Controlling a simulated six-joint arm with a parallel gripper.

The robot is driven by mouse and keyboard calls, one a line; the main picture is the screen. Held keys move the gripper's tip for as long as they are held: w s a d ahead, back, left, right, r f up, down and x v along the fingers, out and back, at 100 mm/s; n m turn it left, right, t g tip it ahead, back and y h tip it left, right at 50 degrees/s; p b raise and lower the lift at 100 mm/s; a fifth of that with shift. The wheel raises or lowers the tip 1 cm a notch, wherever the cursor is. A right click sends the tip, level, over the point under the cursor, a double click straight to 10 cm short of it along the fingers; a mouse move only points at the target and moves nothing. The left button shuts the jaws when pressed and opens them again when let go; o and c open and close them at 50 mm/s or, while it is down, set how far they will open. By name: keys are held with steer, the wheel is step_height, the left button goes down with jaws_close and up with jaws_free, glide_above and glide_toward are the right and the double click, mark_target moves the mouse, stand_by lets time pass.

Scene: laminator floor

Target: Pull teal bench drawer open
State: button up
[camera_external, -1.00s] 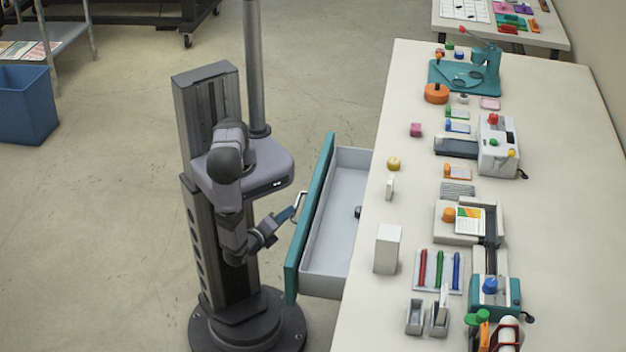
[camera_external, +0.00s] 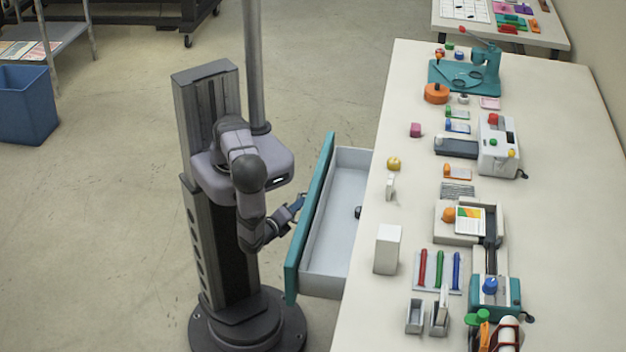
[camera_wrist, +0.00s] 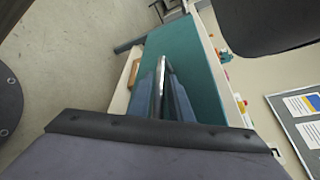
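The teal-fronted drawer (camera_external: 310,220) stands well out from the left side of the bench (camera_external: 540,190), with its grey tray exposed. A small dark object (camera_external: 358,212) lies inside. My gripper (camera_external: 297,205) is at the outer face of the drawer front and covers most of the handle in the outside view. In the wrist view my two blue fingers (camera_wrist: 165,80) lie on either side of the pale metal handle (camera_wrist: 162,66), against the teal front (camera_wrist: 200,80). The gap is narrow; whether the fingers press on the handle is unclear.
The bench top carries a white box (camera_external: 387,249), marker pens and several small machines. A blue bin (camera_external: 25,105) stands far left. The floor (camera_external: 110,240) left of my base is clear.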

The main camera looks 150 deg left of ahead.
jaws_close()
steer(key=s+d, duration=0.6)
steer(key=shift+p, duration=0.35)
steer(key=shift+d, duration=0.1)
jaws_free()
